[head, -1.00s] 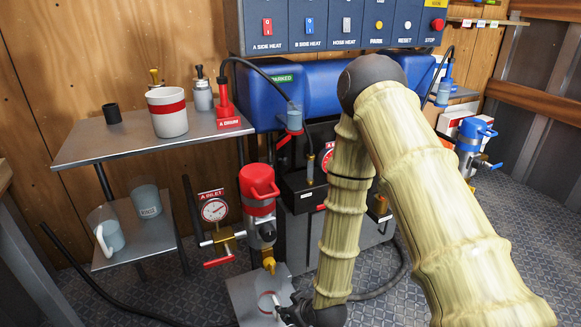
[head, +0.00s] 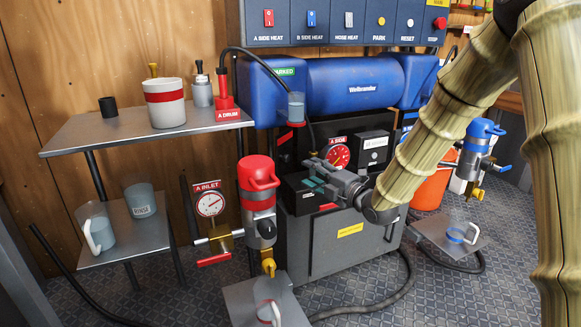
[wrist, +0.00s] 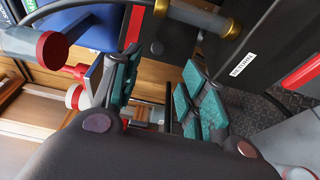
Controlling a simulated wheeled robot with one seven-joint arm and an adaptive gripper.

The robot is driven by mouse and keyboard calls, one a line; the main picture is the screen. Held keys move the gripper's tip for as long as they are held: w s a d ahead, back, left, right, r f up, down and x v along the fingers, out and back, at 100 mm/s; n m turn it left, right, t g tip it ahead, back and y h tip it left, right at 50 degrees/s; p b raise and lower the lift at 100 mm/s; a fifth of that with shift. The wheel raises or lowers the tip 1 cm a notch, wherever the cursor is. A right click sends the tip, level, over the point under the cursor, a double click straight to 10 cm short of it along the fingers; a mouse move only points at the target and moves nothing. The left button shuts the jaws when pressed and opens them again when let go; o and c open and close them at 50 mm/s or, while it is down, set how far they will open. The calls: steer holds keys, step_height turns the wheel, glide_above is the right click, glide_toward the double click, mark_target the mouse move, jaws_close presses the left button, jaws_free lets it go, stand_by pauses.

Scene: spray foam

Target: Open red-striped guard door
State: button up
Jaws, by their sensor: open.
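A black box front with a short red stripe (head: 328,206) sits on the machine, above the grey cabinet; it looks like the red-striped guard door, and it appears closed. In the wrist view, a dark panel (wrist: 262,45) with a red stripe and a small white label is at upper right. My gripper (head: 313,174) is in front of the machine, over the black box's upper part and left of the A side gauge, and hides part of the box. In the wrist view, my gripper (wrist: 160,95) has its teal-padded fingers apart. No object is clearly held between them.
A red-capped pump (head: 259,190) and the A inlet gauge (head: 210,204) stand left of the machine. A hose with a clear cup (head: 296,106) hangs just above my gripper. A blue-capped pump (head: 480,140) and orange drum (head: 432,185) are at right. Hoses lie on the floor.

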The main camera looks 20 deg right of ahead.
mark_target(288, 159)
steer(key=b+x, duration=0.4)
steer(key=x, duration=0.6)
steer(key=shift+w+a+r, duration=0.15)
steer(key=shift+w+a, duration=0.05)
steer(key=shift+w, duration=0.15)
jaws_close()
